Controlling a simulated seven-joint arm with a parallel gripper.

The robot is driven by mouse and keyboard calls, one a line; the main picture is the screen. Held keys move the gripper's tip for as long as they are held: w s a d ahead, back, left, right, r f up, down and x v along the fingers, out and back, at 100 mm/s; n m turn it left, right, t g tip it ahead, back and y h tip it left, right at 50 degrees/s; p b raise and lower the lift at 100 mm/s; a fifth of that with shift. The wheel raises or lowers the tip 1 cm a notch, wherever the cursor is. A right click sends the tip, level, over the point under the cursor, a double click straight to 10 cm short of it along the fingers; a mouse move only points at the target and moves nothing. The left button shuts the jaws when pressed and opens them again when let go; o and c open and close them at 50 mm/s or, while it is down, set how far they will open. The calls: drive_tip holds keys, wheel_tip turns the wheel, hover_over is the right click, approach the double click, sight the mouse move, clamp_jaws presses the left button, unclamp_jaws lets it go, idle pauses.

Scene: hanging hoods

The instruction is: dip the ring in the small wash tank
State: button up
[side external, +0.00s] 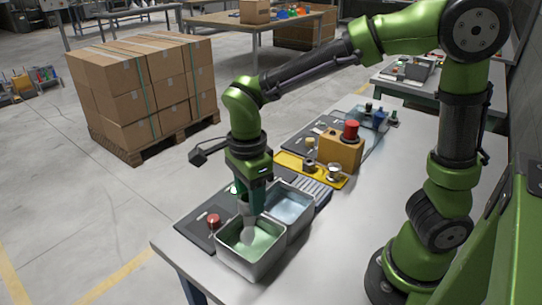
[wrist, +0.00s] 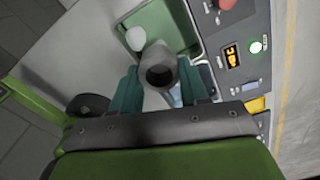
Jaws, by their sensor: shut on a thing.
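My gripper (side external: 249,206) points down over the nearer metal tank (side external: 235,262), which holds green liquid. It is shut on a grey ring (wrist: 160,68) with a dark round hole, between its two teal fingers in the wrist view. In the side view the ring (side external: 248,236) shows as a pale grey shape low inside the tank's outline. I cannot tell whether it touches the liquid. A small pale rounded thing (wrist: 135,38) shows beside the ring, over the green tank (wrist: 186,18). A second tank (side external: 291,203) with pale bluish liquid adjoins the nearer one.
A dark control panel with a red button (side external: 214,219) lies left of the tanks. A yellow tray (side external: 290,160) and an orange box with a red top (side external: 342,150) stand behind. The bench (side external: 345,235) is clear to the right.

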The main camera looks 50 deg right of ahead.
drive_tip(key=shift+f, duration=6.65)
drive_tip(key=shift+r, duration=0.25)
idle(1.1)
